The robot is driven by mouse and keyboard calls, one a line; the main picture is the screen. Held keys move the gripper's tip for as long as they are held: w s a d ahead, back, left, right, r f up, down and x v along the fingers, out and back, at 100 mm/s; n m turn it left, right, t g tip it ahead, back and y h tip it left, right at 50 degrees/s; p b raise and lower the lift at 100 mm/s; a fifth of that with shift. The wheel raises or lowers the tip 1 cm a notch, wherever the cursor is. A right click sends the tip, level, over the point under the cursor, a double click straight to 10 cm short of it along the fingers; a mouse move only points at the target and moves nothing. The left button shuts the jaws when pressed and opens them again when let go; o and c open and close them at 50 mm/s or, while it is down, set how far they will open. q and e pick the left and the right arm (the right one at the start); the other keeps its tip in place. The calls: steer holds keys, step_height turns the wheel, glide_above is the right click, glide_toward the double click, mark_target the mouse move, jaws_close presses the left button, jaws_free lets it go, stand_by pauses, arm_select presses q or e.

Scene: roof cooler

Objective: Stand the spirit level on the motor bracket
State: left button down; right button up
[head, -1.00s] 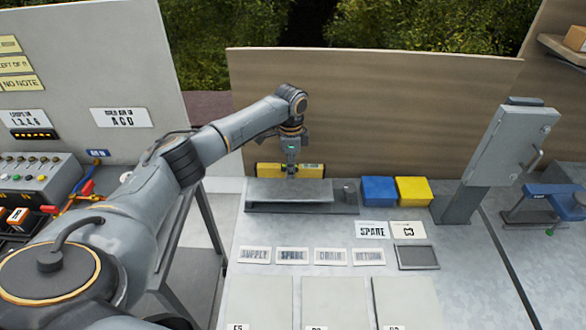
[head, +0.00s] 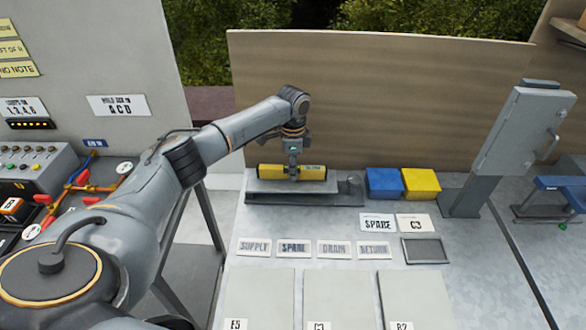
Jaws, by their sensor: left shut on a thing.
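The yellow spirit level (head: 268,172), with dark markings, lies lengthwise left to right over the grey motor bracket (head: 325,192) at the back of the bench. My left gripper (head: 293,172) points down and is shut on the middle of the level. The level looks roughly horizontal, at the height of the bracket's upper face. I cannot tell whether it touches the bracket or hangs just above it. The fingertips are small and partly merge with the level. My right gripper is not in view.
A blue box (head: 385,184) and a yellow box (head: 421,184) stand right of the bracket. A grey cabinet on a post (head: 515,130) stands farther right. A wooden panel (head: 380,95) rises behind. Labels and flat plates (head: 335,300) lie in front.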

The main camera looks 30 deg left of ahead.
arm_select(q)
steer(key=shift+f, duration=0.4)
stand_by(0.6)
steer(key=c, duration=1.1)
jaws_free()
step_height(320, 180, up, 12)
steer(key=shift+r, duration=0.1)
